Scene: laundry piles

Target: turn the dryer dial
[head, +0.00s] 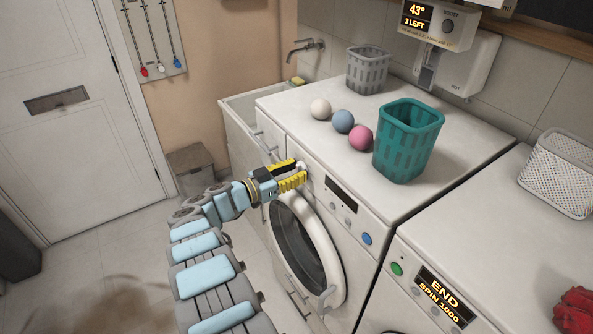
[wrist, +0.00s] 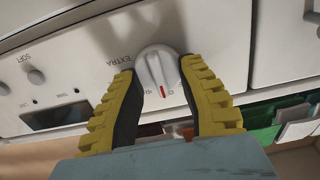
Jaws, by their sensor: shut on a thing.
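The dryer (head: 325,240) stands in the middle of the head view, with a round glass door on its front. Its white dial (wrist: 158,72) has a red pointer mark and shows in the wrist view between my fingers. In the head view the dial is at the upper left of the front panel, mostly hidden by my gripper (head: 300,174). My gripper has yellow ribbed fingers with dark inner pads; in the wrist view its fingers (wrist: 163,90) are shut on the dial, one on each side. The word EXTRA on the panel appears upside down beside the dial.
White, blue and pink balls (head: 343,121) and a teal basket (head: 405,145) sit on the dryer top, with a grey basket (head: 368,70) behind. A second machine (head: 475,240) stands at the right. A sink (head: 240,112) is at the left. Floor at the lower left is open.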

